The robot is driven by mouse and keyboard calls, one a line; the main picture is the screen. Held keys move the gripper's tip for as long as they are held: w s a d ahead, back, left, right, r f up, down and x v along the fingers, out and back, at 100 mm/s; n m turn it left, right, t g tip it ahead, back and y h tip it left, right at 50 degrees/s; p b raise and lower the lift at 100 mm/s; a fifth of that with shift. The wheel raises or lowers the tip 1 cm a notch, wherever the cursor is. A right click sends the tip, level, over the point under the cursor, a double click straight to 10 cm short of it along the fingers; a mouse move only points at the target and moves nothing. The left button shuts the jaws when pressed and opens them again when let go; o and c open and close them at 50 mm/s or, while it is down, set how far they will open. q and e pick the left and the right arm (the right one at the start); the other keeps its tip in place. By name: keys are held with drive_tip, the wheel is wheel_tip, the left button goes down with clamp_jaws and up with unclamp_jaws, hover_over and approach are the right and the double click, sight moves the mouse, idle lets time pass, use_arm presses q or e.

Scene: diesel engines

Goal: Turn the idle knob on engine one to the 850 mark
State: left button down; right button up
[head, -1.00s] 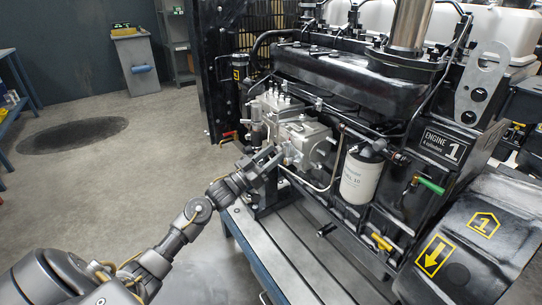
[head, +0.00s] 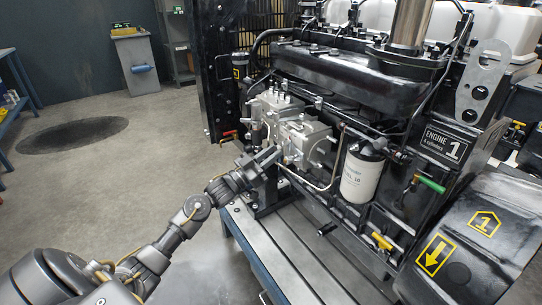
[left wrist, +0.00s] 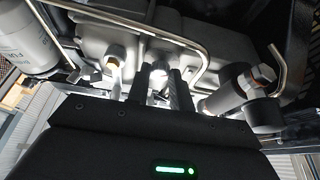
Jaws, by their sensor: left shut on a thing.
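Engine one (head: 350,85) is a large dark engine with a plate (head: 444,145) reading "ENGINE 1". A silver pump housing (head: 305,138) sits on its near left side. My left gripper (head: 272,157) reaches up to the front of this housing from the lower left. In the left wrist view its two dark fingers (left wrist: 160,88) are close together, shut on a small part at the housing, which they mostly hide. I cannot make out the idle knob's marks or its setting. My right gripper is not in view.
A white filter (head: 360,178) hangs right of the housing. A green-handled valve (head: 431,185) and a yellow handle (head: 381,241) are farther right. A bent metal pipe (left wrist: 185,40) runs close to the fingers. Open floor (head: 150,170) lies to the left.

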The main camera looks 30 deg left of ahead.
use_arm(q)
drive_tip(key=shift+w+a+r+m+g+h+b, duration=0.1)
drive_tip(key=shift+m+g+h+b, duration=0.7)
drive_tip(key=shift+m, duration=1.75)
drive_tip(key=shift+a+r+m+g+h+b, duration=0.15)
drive_tip(key=shift+m+g+h+b, duration=0.6)
drive_tip(key=shift+m, duration=1.75)
drive_tip(key=shift+w+a+f+m+g+h+b, duration=0.1)
drive_tip(key=shift+m+g+h+b, duration=0.3)
drive_tip(key=shift+m+g+h, duration=1.4)
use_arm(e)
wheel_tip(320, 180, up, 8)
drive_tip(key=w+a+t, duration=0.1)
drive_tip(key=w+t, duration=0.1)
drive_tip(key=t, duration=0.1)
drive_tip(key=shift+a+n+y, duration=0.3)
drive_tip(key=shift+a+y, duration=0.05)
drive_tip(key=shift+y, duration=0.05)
use_arm(q)
drive_tip(key=shift+m+t+y, duration=0.55)
drive_tip(key=shift+m+y, duration=0.2)
drive_tip(key=shift+y, duration=0.2)
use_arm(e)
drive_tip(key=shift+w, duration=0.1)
use_arm(q)
drive_tip(key=c, duration=1.2)
unclamp_jaws()
drive_tip(key=shift+c, duration=0.2)
drive_tip(key=shift+s, duration=0.1)
